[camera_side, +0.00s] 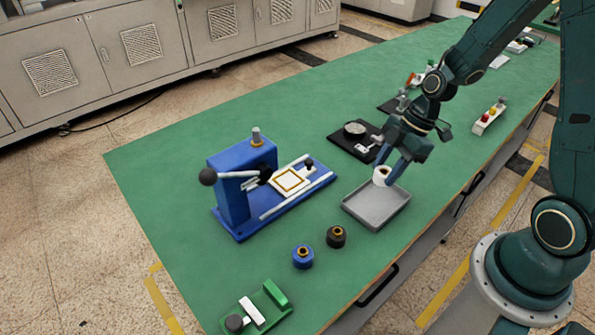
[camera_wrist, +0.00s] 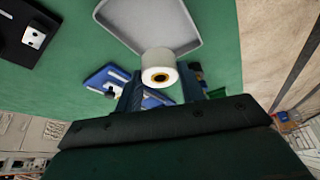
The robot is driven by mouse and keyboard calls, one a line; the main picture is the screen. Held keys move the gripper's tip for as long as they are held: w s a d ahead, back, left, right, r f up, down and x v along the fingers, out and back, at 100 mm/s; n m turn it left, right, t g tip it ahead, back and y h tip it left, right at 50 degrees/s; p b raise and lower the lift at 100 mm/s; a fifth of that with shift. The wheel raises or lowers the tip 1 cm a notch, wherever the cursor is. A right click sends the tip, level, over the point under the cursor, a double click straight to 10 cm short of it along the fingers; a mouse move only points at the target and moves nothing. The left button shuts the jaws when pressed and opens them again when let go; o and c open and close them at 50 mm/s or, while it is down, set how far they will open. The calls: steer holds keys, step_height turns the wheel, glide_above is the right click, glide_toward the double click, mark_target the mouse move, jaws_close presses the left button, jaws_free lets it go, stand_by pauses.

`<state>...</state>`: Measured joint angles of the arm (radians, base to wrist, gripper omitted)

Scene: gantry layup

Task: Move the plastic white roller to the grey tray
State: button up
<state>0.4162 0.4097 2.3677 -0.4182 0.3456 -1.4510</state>
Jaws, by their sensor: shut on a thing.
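The white roller (camera_side: 381,175) is held between the fingers of my gripper (camera_side: 391,172), just above the far edge of the grey tray (camera_side: 377,213). In the wrist view the white roller (camera_wrist: 159,66) shows its end with a yellowish ring and dark centre. The fingers of my gripper (camera_wrist: 163,92) are shut on it from both sides. The grey tray (camera_wrist: 123,18) lies beyond the roller in that view, partly hidden by it. The visible tray floor is empty.
A blue press (camera_side: 240,185) stands left of the tray. A blue roller (camera_side: 303,256) and a black roller (camera_side: 336,237) stand near the tray's left side. A black plate device (camera_side: 355,138) lies behind my gripper. A green fixture (camera_side: 258,310) sits at the near end.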

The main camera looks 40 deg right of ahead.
mark_target(384, 179)
steer(key=shift+f, duration=1.8)
steer(key=shift+f, duration=0.1)
steer(key=shift+f, duration=1.8)
steer(key=shift+f, duration=0.1)
steer(key=o, duration=1)
steer(key=shift+v, duration=6.1)
